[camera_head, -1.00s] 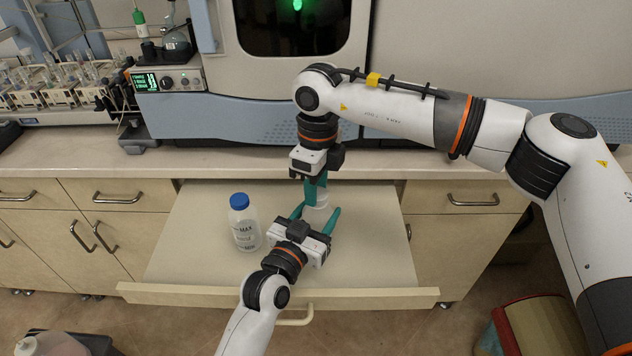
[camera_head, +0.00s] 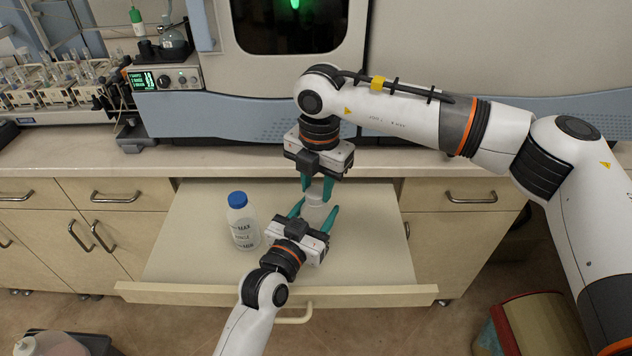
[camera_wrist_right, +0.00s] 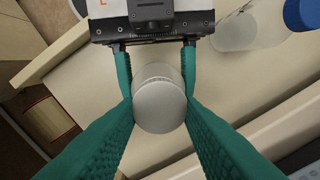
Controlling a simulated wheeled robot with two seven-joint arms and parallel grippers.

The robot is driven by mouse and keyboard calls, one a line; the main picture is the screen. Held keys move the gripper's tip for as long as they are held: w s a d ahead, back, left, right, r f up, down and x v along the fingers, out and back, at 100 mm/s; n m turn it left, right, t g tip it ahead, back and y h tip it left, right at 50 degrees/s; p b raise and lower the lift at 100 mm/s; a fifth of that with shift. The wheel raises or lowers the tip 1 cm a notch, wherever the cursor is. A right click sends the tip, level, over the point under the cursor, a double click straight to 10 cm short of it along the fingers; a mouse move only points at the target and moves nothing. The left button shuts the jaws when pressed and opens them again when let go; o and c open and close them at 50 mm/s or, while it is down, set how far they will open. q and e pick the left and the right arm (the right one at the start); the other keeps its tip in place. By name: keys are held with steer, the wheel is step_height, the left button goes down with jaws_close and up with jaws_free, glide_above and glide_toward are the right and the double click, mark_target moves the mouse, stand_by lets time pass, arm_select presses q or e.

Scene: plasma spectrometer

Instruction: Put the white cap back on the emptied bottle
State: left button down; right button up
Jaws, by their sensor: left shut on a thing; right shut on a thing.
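A clear bottle (camera_head: 315,212) stands over the open drawer, between the teal fingers of my left gripper (camera_head: 316,209), which is shut on it. It also shows in the right wrist view (camera_wrist_right: 157,74). The white cap (camera_wrist_right: 160,108) sits over the bottle's top in the right wrist view, between the fingertips of my right gripper (camera_wrist_right: 160,103). My right gripper (camera_head: 317,192) points down from above and is shut on the cap. The cap is mostly hidden by the fingers in the head view. I cannot tell whether it is fully seated.
A bottle with a blue cap (camera_head: 241,226) stands in the open drawer (camera_head: 368,262), left of my left gripper. The drawer's right side is clear. The counter edge (camera_head: 400,165) and the spectrometer (camera_head: 240,115) lie behind.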

steer(key=m, duration=0.8)
steer(key=shift+s, duration=0.1)
steer(key=m, duration=0.5)
steer(key=shift+s, duration=0.1)
steer(key=shift+m+h, duration=0.3)
steer(key=shift+m, duration=0.6)
steer(key=o, duration=1)
steer(key=shift+c, duration=0.2)
